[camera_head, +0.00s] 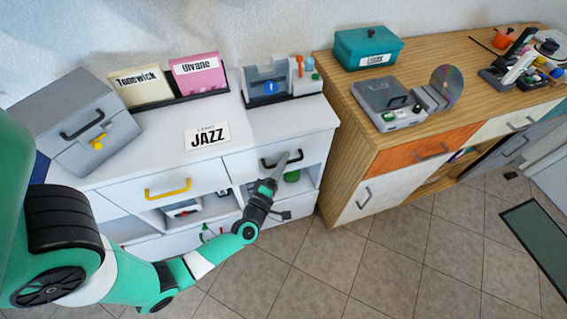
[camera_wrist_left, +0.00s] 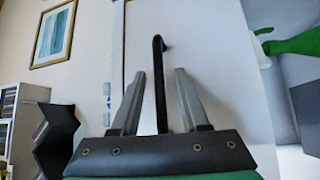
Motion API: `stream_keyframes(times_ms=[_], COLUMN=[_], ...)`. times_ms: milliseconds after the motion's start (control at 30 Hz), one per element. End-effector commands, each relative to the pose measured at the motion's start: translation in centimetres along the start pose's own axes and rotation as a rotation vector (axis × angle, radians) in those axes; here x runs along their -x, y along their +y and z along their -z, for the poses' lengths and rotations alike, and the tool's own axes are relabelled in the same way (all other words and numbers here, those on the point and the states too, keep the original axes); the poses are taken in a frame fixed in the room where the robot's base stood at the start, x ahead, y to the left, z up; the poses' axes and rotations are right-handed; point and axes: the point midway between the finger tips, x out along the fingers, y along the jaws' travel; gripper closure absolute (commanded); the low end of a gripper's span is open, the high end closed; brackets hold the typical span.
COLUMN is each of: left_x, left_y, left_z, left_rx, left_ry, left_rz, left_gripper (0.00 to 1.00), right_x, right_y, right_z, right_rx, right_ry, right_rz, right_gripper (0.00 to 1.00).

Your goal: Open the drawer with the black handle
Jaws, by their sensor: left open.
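The drawer with the black handle is a white front (camera_head: 243,165) at the upper right of the white cabinet, and it looks shut. Its black handle (camera_head: 268,163) is a bar partly covered by my left gripper (camera_head: 280,168). In the left wrist view the black handle (camera_wrist_left: 160,85) lies between the two grey fingers of my left gripper (camera_wrist_left: 161,75). The fingers are open, with a gap on each side of the bar. Whether the fingertips touch the white drawer front (camera_wrist_left: 205,45) I cannot tell. My right gripper is not in view.
A drawer with a yellow handle (camera_head: 167,190) is to the left. Open shelves below hold a green object (camera_head: 292,176). The cabinet top carries a grey box (camera_head: 75,125), record sleeves and a JAZZ card (camera_head: 207,135). A wooden cabinet (camera_head: 360,150) stands to the right.

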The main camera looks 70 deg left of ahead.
Motion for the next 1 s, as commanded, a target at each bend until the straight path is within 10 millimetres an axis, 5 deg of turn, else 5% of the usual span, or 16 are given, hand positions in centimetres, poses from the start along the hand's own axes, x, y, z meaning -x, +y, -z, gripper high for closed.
stream_keyframes(times_ms=[67, 333, 1000], left_x=[0.02, 0.04, 0.05], left_y=[0.01, 0.00, 0.01], left_z=[-0.01, -0.02, -0.02], left_rx=[0.000, 0.000, 0.000], left_ry=[0.000, 0.000, 0.000], left_rz=[0.000, 0.000, 0.000], left_gripper=[0.55, 1.00, 1.00], right_x=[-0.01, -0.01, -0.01], right_y=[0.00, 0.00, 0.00], right_z=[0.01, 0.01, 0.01], right_rx=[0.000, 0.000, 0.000], right_ry=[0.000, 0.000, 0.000], right_rz=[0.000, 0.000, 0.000], right_gripper=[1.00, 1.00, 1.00])
